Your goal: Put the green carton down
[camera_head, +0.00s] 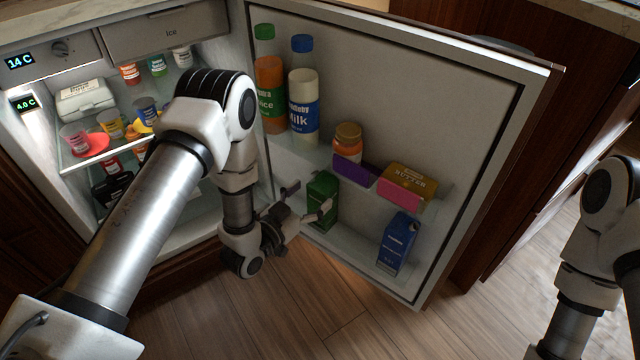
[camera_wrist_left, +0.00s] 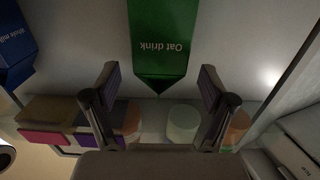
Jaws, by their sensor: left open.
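The green carton (camera_head: 322,201), labelled "Oat drink", stands on the lower shelf of the open fridge door. In the left wrist view the green carton (camera_wrist_left: 162,45) appears upside down, just beyond the fingertips. My left gripper (camera_head: 309,203) is open in front of the carton, its fingers apart; the left wrist view shows the gap between the fingers (camera_wrist_left: 160,95) empty. I cannot tell whether a finger touches the carton. My right arm shows at the right edge of the head view, but its gripper is not visible.
A blue carton (camera_head: 397,243) stands right of the green one on the same door shelf. Above are a butter box (camera_head: 408,182), a jar (camera_head: 347,142), a milk bottle (camera_head: 304,106) and a juice bottle (camera_head: 270,95). The fridge interior at left holds several cups. Wooden floor lies below.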

